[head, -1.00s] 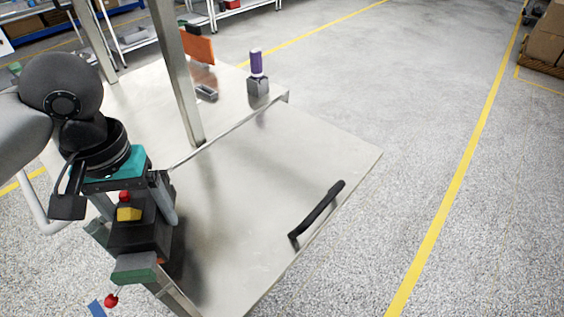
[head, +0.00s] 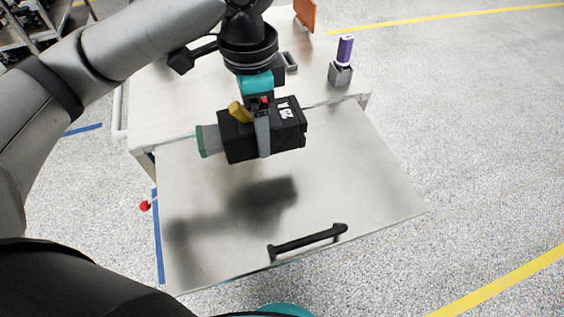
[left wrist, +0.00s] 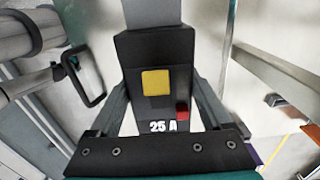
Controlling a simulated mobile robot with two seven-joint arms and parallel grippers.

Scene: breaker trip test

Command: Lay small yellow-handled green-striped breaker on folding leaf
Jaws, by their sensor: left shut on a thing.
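My left gripper (head: 263,138) is shut on the small black breaker (head: 240,142), one finger across its near side. The breaker has a yellow handle (head: 240,112), a small red button, a grey end with a green stripe (head: 201,141) pointing left, and a white rating label. In the left wrist view the breaker (left wrist: 155,60) sits between both fingers and its label reads 25 A. The breaker hangs above the far part of the metal folding leaf (head: 350,180), apart from it, with its shadow on the leaf. My right gripper is not in view.
A black handle (head: 307,241) runs along the leaf's near edge. The table (head: 165,105) behind holds a purple-topped item in a grey block (head: 341,73), a small grey tray (head: 288,62) and an orange panel (head: 305,13). A red knob (head: 145,206) sticks out left. The leaf's top is otherwise clear.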

